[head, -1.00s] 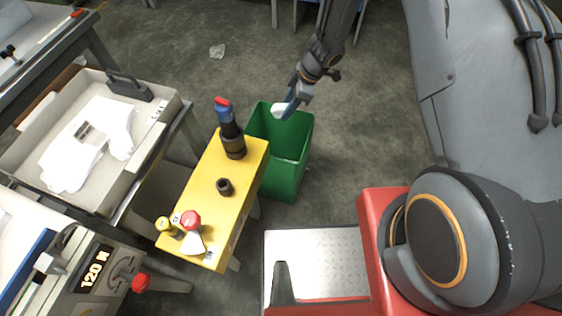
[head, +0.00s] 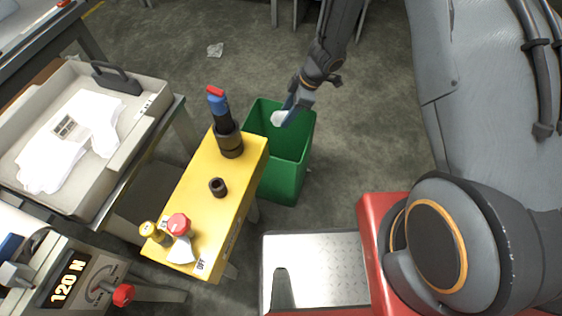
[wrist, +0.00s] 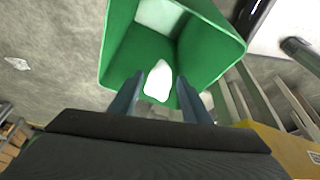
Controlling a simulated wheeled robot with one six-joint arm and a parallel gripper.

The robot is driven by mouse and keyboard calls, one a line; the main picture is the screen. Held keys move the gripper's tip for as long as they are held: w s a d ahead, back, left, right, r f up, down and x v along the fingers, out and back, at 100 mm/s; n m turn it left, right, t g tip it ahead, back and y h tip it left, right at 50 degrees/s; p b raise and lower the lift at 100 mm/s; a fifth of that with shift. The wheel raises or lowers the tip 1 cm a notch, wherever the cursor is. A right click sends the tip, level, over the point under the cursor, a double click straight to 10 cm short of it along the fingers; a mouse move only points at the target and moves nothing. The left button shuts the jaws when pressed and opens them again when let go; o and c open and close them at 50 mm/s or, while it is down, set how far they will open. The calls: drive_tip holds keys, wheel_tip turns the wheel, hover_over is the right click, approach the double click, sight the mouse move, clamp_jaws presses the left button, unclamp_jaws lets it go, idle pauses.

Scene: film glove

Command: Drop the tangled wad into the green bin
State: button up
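The white wad (head: 279,118) is at the tips of my gripper (head: 287,117), over the opening of the green bin (head: 285,182). In the wrist view the wad (wrist: 158,80) sits between the two fingers of my gripper (wrist: 160,82), which appear closed against its sides. The bin (wrist: 209,55) opens just beyond the fingertips there, and the wad shows against its inside. The bin stands upright on the floor behind the yellow stand. A pale patch shows deep in the bin; I cannot tell what it is.
The yellow stand (head: 213,200) is close beside the bin, with a dark upright tool (head: 224,125) and a red knob (head: 178,224). A tray (head: 143,120) with a white glove (head: 70,140) is at left. A crumpled scrap (head: 215,50) lies on otherwise clear floor.

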drive_tip(key=o, duration=0.3)
drive_tip(key=shift+p+v, duration=0.8)
drive_tip(key=shift+v, duration=3.1)
